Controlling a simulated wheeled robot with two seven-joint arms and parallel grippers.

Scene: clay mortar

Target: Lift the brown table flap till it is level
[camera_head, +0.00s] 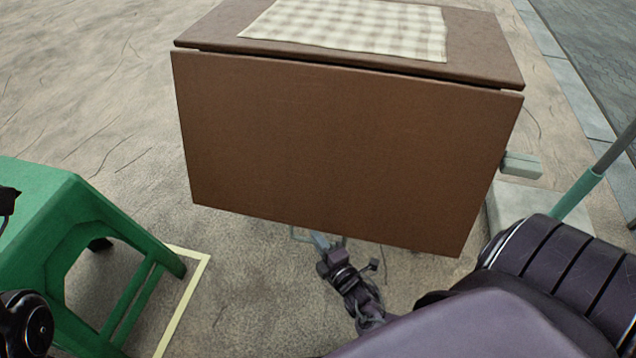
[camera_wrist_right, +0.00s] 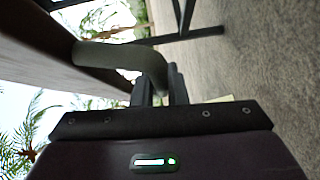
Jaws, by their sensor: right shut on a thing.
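The brown table flap (camera_head: 335,150) hangs steeply down from the near edge of the brown table top (camera_head: 480,50), its broad face towards me. It is not level. My right gripper (camera_head: 322,241) is at the flap's lower edge, low and near the middle. In the right wrist view, my right gripper (camera_wrist_right: 160,88) is shut on a curved pale grey-green handle (camera_wrist_right: 115,54), which joins the brown flap (camera_wrist_right: 40,40) at the left. Part of the handle is hidden between the fingers. My left gripper is not clearly in view; only dark arm parts show at the left edge.
A checked cloth (camera_head: 350,25) lies on the table top. A green stool (camera_head: 45,210) stands at the left, by a pale yellow floor line (camera_head: 190,290). A pale block (camera_head: 522,166) and a green pole (camera_head: 577,195) are at the right. Ground left of the table is clear.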

